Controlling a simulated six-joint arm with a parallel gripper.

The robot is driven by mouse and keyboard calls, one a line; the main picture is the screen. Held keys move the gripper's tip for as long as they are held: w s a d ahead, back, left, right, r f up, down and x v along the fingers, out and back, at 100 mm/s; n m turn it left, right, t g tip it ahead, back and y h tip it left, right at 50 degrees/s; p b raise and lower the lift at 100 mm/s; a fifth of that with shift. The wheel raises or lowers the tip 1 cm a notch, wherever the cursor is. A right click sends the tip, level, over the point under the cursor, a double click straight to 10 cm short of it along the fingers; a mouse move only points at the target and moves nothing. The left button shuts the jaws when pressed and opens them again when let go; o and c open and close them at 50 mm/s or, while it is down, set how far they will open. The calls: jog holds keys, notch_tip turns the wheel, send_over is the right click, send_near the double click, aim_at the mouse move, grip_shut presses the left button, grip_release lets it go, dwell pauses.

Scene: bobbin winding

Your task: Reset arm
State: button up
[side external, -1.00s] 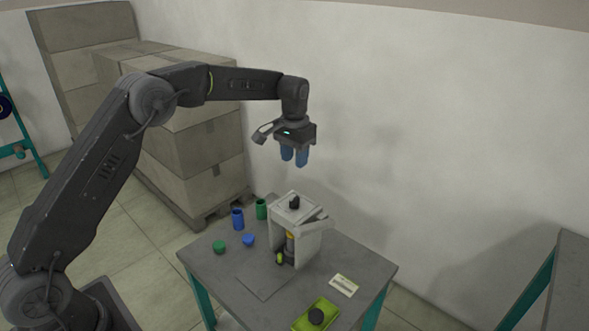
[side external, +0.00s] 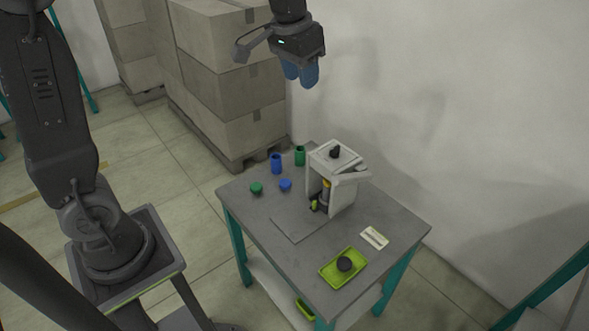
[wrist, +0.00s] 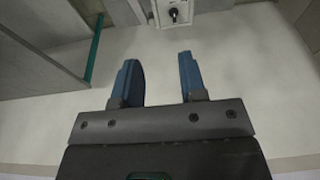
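My gripper (side external: 301,76) hangs high above the back of the grey table (side external: 262,226), fingers pointing down and touching nothing. In the wrist view its two blue fingers (wrist: 160,80) are spread apart with nothing between them. The white winding machine (side external: 344,190) stands on the table below and to the right of my gripper. It has a black knob on top and a yellow part inside. The machine's top also shows at the upper edge of the wrist view (wrist: 172,13).
Blue (side external: 276,163) and green (side external: 300,155) cups stand at the table's back left. A green cap (side external: 256,188) and a blue cap (side external: 285,185) lie before them. A lime tray (side external: 332,277) holds a dark round piece (side external: 344,264). A white label (side external: 374,237) lies nearby. Stacked boxes (side external: 222,85) stand behind.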

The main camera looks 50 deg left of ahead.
jog(key=s+d+f+t, duration=0.1)
jog(key=s, duration=0.9)
jog(key=s+d+f+t, duration=0.1)
jog(key=s+f+t, duration=0.1)
jog(key=s, duration=0.9)
